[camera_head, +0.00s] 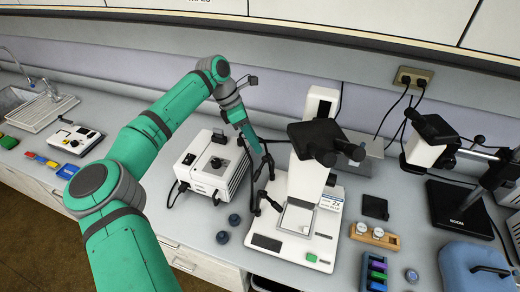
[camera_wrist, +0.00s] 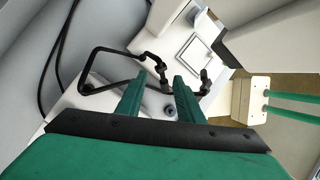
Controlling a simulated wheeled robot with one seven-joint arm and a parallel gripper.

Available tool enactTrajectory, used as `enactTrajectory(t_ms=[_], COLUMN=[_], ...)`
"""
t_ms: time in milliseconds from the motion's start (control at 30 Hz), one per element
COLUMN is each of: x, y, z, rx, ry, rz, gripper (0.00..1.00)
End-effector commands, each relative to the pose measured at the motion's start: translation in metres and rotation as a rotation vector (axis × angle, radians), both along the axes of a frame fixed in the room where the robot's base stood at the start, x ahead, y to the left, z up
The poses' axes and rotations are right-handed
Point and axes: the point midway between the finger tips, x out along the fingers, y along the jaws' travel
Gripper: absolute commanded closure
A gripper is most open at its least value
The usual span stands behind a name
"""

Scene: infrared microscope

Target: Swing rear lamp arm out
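The microscope (camera_head: 303,182) is white with a black head and stands on a white base (camera_head: 275,243). Two thin black jointed lamp arms are at its left side. The rear lamp arm (camera_head: 265,160) is partly behind my gripper (camera_head: 258,149). In the wrist view the rear lamp arm (camera_wrist: 112,50) bends from the left to a dark end piece near my fingertips. The front lamp arm (camera_head: 268,194) also shows in the wrist view (camera_wrist: 204,82), right of my fingers. My gripper's green fingers (camera_wrist: 157,80) are apart. Whether they touch the dark end piece I cannot tell.
A white box unit (camera_head: 212,160) stands close left of the microscope. Two dark knobs (camera_head: 228,228) lie on the counter in front. A wooden block with vials (camera_head: 375,236) and a rack of coloured items (camera_head: 376,272) stand right. A second black stand (camera_head: 460,205) is farther right.

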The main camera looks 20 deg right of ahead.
Motion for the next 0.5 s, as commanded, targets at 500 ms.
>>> enactTrajectory(t_ms=[500], x=[0.011], y=[0.017], z=[0.047], rx=[-0.002], ry=[0.001], rz=[-0.002], gripper=[0.66])
